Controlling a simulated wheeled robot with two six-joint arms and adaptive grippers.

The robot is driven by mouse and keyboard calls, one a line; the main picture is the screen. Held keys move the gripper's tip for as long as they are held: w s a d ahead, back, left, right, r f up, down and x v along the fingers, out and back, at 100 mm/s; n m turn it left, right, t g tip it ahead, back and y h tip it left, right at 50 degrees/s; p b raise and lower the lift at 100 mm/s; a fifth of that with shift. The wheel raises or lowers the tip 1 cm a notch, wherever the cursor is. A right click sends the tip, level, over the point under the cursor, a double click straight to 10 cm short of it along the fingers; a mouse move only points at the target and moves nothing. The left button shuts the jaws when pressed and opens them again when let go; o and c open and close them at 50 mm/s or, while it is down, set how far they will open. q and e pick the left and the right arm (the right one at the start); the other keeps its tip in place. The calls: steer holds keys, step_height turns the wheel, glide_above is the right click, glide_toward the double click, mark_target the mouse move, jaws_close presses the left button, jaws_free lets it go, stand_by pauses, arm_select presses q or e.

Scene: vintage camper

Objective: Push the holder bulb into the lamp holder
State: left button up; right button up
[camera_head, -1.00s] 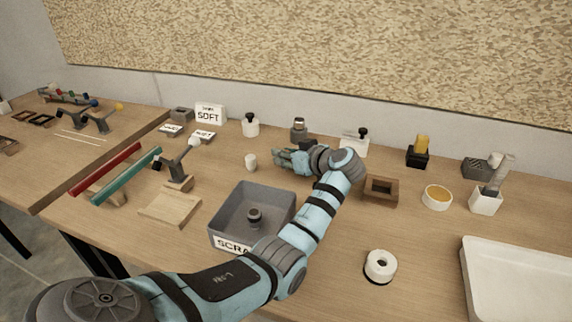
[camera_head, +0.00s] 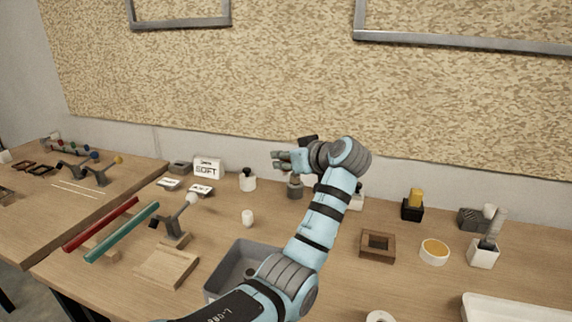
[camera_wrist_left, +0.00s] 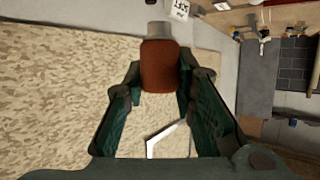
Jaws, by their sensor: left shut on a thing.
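My left gripper (camera_head: 278,158) is raised above the workbench, fingers pointing left. It also shows in the left wrist view (camera_wrist_left: 160,72), its green fingers shut on a reddish-brown rounded piece (camera_wrist_left: 160,68) with a pale grey end (camera_wrist_left: 159,31). I take this piece for the holder bulb; in the head view I cannot make it out at the fingertips. A small grey stand (camera_head: 295,188) is on the bench below the gripper. A grey jointed lamp-like stand (camera_head: 179,218) with a white ball is to the left. I cannot tell which is the lamp holder. My right gripper is not in view.
A grey bin (camera_head: 226,270) is in front, partly behind my arm. Red (camera_head: 101,223) and teal (camera_head: 122,232) bars lie left. The corkboard wall rises behind.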

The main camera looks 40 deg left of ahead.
arm_select(q)
steer(key=w+d+r+m+t+h, duration=0.3)
steer(key=w+d+m+t+h, duration=0.25)
steer(key=w+m+t, duration=0.3)
steer(key=s+d+r+m+h, duration=0.3)
steer(key=s+d+m+h, duration=0.15)
steer(key=m+h, duration=0.3)
steer(key=s+d+f+m+g+h, duration=0.2)
steer(key=s+d+f+m+h, duration=0.2)
steer(key=s+d+f, duration=0.3)
steer(key=s+d+f+m+g+h, duration=0.3)
steer(key=s+d+f+m+h, duration=0.2)
steer(key=s+f, duration=0.7)
steer(key=s+d+h, duration=0.2)
steer(key=s, duration=0.4)
steer(key=shift+s+d, duration=0.15)
steer(key=shift+d, duration=0.05)
